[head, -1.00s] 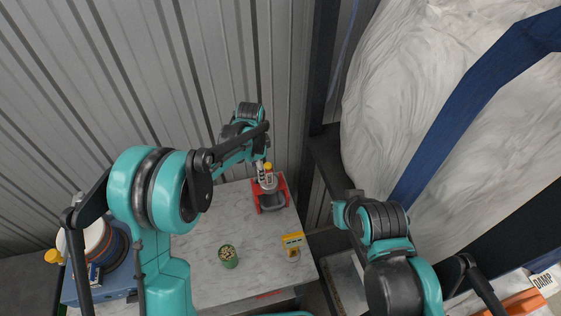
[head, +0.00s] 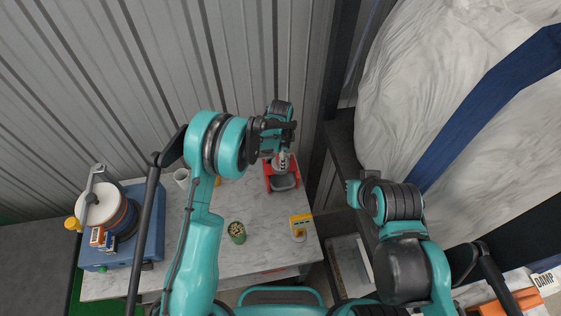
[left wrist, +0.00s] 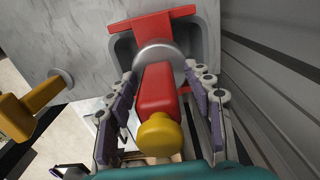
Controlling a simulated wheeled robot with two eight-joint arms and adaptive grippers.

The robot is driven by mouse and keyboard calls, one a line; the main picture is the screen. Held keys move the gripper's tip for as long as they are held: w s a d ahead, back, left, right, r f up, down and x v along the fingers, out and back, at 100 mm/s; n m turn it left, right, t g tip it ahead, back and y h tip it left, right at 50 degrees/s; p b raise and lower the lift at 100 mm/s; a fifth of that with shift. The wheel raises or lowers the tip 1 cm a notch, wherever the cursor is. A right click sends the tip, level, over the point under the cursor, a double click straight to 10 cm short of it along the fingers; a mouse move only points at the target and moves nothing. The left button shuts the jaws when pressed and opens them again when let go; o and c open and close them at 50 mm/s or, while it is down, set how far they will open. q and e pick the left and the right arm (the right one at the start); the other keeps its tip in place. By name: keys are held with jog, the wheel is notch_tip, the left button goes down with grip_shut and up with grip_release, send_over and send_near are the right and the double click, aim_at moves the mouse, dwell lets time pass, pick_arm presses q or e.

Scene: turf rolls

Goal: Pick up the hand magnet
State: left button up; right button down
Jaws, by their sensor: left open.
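In the left wrist view a red handle with a yellow round end (left wrist: 158,105) points toward the camera, with a silver disc at its far end. I take it for the hand magnet. It stands over a red-and-grey holder (left wrist: 165,22), which also shows in the head view (head: 283,184). My left gripper (left wrist: 165,95) is open, its fingers on either side of the red handle; whether they touch it I cannot tell. In the head view my left gripper (head: 280,161) is above the holder and covers most of the magnet.
The marble table holds a green pot (head: 237,231), a yellow item (head: 300,223), a white cup (head: 182,177) and a blue machine (head: 150,240). A yellow-handled thing (left wrist: 22,115) lies left of the gripper. A ribbed wall (left wrist: 270,90) is close on the right.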

pick_arm(q)
grip_shut()
jog(key=shift+r, duration=0.1)
